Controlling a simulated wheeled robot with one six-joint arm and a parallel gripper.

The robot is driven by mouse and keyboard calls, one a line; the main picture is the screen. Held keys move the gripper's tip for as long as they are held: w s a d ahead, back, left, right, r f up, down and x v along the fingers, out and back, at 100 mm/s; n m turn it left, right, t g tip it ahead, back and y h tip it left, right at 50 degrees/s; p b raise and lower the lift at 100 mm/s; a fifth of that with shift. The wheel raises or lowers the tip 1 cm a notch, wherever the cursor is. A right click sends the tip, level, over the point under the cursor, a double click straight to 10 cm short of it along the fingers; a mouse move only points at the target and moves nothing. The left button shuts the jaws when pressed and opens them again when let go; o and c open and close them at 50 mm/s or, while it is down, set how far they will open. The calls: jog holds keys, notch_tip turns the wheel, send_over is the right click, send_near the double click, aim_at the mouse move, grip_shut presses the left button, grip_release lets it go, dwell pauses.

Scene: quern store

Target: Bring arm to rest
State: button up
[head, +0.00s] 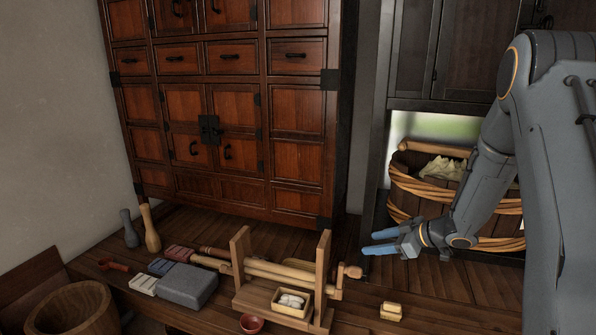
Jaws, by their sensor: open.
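My gripper (380,243) is in the head view, right of the middle, at the end of my grey arm. Its blue fingers point left and are apart, with nothing seen between them. It hangs above the dark wooden surface (463,284), to the right of a wooden frame (241,262) with uprights and rollers. My arm comes in from the right edge and bends down to the gripper.
A wooden tub (410,201) with pale hoops stands behind my gripper. Yellow blocks (391,311) lie in front. A small box (291,302) of white pieces sits at the frame. A grey block (187,286) and a red-brown cabinet (230,100) are left.

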jog(key=s+d+r+m+h+p, duration=0.2)
jog(key=s+d+r+m+h, duration=0.2)
jog(key=s+r+m+h, duration=0.4)
jog(key=s+a+r+m+g, duration=0.1)
jog(key=s+a+g, duration=0.1)
jog(key=s, duration=0.7)
jog(key=s+a+r+m+g+p, duration=0.1)
jog(key=s+a+g, duration=0.2)
jog(key=s, duration=0.6)
jog(key=s+a+r+m+g, duration=0.1)
jog(key=s+a+r+g, duration=0.1)
jog(key=s, duration=0.8)
jog(key=shift+a+m+p, duration=0.35)
jog(key=shift+a+m, duration=0.05)
jog(key=shift+a, duration=0.25)
